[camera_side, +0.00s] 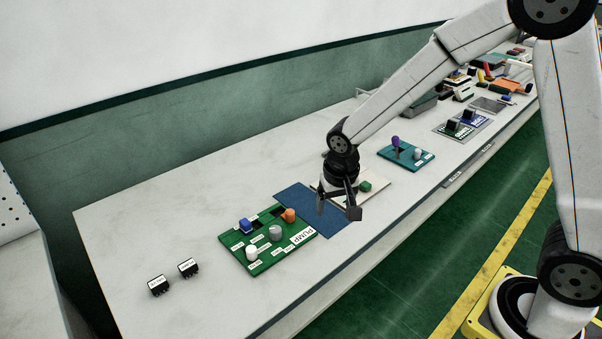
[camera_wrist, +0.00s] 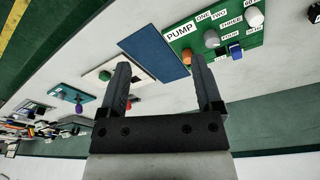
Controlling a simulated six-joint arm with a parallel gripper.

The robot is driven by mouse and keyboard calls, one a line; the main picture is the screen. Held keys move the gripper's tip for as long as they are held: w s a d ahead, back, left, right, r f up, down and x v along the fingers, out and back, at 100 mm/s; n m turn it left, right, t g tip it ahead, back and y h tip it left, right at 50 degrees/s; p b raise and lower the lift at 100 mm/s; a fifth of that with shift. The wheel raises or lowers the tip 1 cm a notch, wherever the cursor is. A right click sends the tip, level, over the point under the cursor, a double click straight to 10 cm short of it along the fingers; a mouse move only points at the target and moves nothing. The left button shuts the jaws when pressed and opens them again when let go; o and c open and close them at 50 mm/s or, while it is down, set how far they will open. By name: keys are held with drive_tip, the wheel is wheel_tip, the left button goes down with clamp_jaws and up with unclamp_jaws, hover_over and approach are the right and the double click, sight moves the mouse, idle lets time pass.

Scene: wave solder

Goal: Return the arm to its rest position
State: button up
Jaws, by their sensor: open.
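My gripper (camera_side: 340,202) is open and empty. In the side view it hangs above the bench over the blue mat and the edge of a cream board (camera_side: 376,185). In the wrist view its two fingers (camera_wrist: 165,90) stand wide apart with nothing between them but bench surface. My arm reaches out from the right, over the bench.
A green PUMP board (camera_side: 262,259) with several knobs lies beside the blue mat (camera_side: 300,207). Two black chips (camera_side: 159,285) sit at the near left. A teal board (camera_side: 420,156), a grey panel (camera_side: 440,131) and clutter stand farther right. The bench's left end is mostly clear.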

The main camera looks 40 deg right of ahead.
drive_tip(key=s+d+r+n+t, duration=0.1)
drive_tip(key=s+n, duration=0.4)
drive_tip(key=s, duration=0.6)
drive_tip(key=shift+s+d+r+y, duration=0.2)
drive_tip(key=shift+s+d+y, duration=0.2)
drive_tip(key=shift+d, duration=0.3)
